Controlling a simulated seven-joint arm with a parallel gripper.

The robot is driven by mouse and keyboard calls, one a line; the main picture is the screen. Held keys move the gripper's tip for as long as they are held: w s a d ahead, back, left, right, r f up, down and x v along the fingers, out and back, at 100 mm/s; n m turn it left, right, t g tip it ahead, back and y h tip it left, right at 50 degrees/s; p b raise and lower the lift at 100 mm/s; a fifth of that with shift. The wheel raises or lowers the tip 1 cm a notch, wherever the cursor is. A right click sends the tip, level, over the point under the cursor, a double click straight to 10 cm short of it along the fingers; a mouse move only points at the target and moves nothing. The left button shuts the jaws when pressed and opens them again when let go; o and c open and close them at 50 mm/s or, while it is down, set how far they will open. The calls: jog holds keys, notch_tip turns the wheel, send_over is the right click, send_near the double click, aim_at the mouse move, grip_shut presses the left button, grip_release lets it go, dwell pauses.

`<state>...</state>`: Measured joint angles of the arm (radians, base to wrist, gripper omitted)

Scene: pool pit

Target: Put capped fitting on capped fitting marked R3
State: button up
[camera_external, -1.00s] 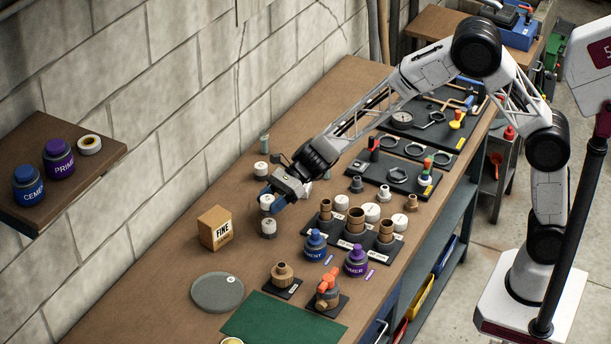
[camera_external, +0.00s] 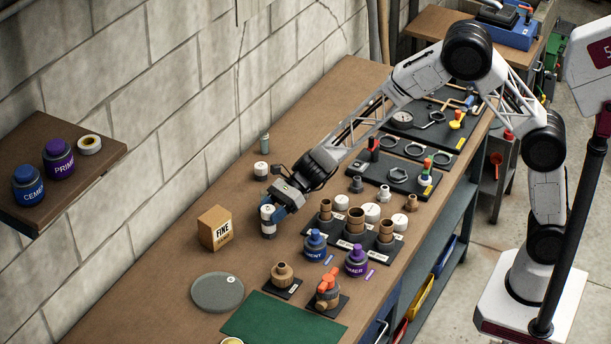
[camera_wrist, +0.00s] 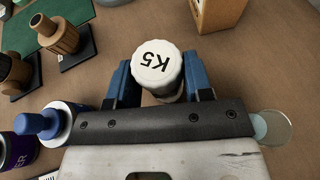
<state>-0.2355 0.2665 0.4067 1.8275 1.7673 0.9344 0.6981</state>
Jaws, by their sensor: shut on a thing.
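A white capped fitting marked K5 (camera_wrist: 157,70) is between the two blue fingers of my gripper (camera_wrist: 160,78) in the wrist view. In the external view my gripper (camera_external: 270,213) is shut on this fitting (camera_external: 266,211), which is upright. A second white capped fitting (camera_external: 268,231) stands on the bench directly below it. The two look in line and very close, but I cannot tell whether they touch. The lower fitting's mark cannot be read, and the held fitting mostly covers it in the wrist view.
A box labelled FINE (camera_external: 215,228) stands close on the left. A blue cement jar (camera_external: 315,244), a purple jar (camera_external: 356,261) and a rack of brown fittings (camera_external: 355,228) stand on the right. Another white capped fitting (camera_external: 261,171) is farther back.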

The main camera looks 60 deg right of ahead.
jog(key=shift+f, duration=0.15)
jog(key=o, duration=0.9)
jog(key=shift+o, duration=0.2)
jog(key=shift+d+r, duration=0.2)
jog(key=shift+r, duration=0.05)
jog(key=v, duration=1.1)
jog(key=shift+d, duration=0.3)
jog(key=shift+s+r, duration=0.15)
